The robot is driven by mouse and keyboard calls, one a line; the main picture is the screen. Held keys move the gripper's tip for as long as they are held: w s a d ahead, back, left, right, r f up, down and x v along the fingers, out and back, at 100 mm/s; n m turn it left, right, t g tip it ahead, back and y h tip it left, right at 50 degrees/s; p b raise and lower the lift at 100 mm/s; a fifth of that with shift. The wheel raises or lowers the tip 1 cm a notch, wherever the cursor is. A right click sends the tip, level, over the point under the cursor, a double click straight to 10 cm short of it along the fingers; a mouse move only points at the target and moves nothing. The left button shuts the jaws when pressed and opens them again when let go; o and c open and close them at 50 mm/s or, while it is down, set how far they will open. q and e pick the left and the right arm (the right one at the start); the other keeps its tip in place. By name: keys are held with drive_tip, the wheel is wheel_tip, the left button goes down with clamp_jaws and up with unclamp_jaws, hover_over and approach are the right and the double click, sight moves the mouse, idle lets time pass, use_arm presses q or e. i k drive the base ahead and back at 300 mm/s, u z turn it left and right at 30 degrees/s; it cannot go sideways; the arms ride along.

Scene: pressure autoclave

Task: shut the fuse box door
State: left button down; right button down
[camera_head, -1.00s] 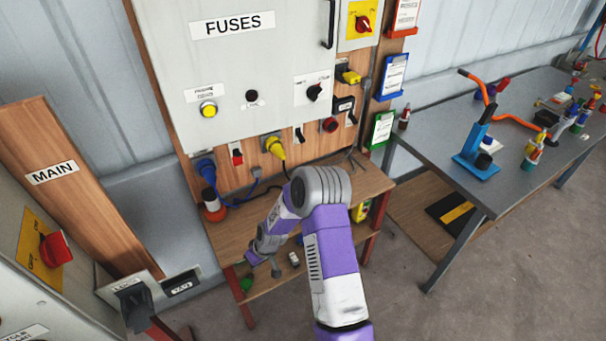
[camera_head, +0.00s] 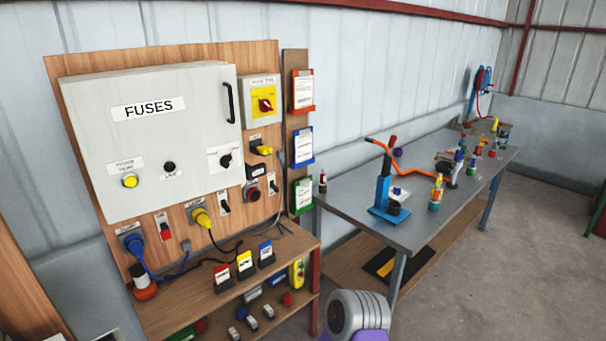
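The fuse box (camera_head: 82,150) is a light grey cabinet on a wooden board at the left of the head view. Its door (camera_head: 190,130) carries a "FUSES" label (camera_head: 148,108) and a black bar handle (camera_head: 229,102) near the right edge. The door lies flat across the box front, and I see no open gap along its visible edges. A grey and purple part of one of my arms shows at the bottom edge, well below and right of the box. Neither gripper is in view.
A wooden shelf (camera_head: 295,247) with small tagged items stands below the box. Blue and yellow plugs with cables hang under it. A grey workbench (camera_head: 420,225) with tools extends to the right. The floor (camera_head: 500,270) at right is clear.

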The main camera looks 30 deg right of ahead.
sight(170, 131)
drive_tip(key=z, duration=0.25)
drive_tip(key=i, duration=1.45)
drive_tip(key=u, duration=0.05)
